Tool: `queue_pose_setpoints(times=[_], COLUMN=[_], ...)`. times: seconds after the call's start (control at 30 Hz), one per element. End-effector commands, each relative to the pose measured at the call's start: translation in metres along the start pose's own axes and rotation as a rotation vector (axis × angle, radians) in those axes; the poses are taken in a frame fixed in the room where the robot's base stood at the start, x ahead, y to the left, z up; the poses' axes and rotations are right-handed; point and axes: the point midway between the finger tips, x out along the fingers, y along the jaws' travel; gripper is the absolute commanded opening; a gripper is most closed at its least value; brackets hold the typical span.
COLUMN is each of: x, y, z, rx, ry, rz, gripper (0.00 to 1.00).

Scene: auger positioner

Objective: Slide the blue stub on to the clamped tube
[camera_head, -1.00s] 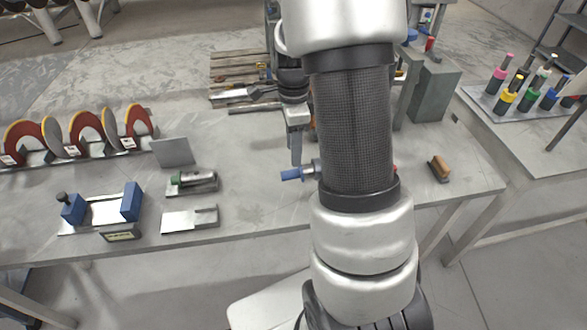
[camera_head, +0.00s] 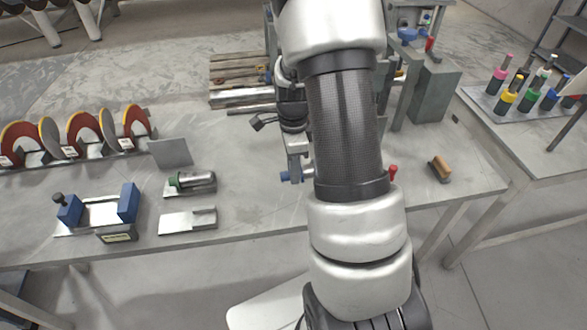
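A small blue piece (camera_head: 285,176), which looks like the blue stub, shows on the table in the head view. It is just left of my gripper's fingertips (camera_head: 297,177) and partly covered by them. My gripper points down at it from above; whether the fingers touch it or are closed on it is not clear. A metal tube with a green end (camera_head: 194,180) lies on a small plate to the left; I cannot tell whether it is the clamped tube. My arm hides the table right of the gripper.
A blue-ended fixture (camera_head: 99,211) and a flat metal plate (camera_head: 187,220) lie at the left front. Grinding discs (camera_head: 84,131) stand in a rack behind. A wooden-handled brush (camera_head: 439,169) lies at the right. The table between the tube and my gripper is clear.

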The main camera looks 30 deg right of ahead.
Motion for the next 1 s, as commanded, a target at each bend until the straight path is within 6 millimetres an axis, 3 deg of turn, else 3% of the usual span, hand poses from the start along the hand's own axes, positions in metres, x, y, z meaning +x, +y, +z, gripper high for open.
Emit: queue_pose_setpoints(times=[0.03,0.1,1.0], x=[-0.0001,-0.0002,-0.0006], y=[-0.0001,-0.0001,-0.0004], z=[0.0000,0.0000,-0.0001], rx=[0.000,0.000,0.000], ry=[0.000,0.000,0.000], rz=[0.000,0.000,-0.001], gripper=[0.10,0.00,0.00])
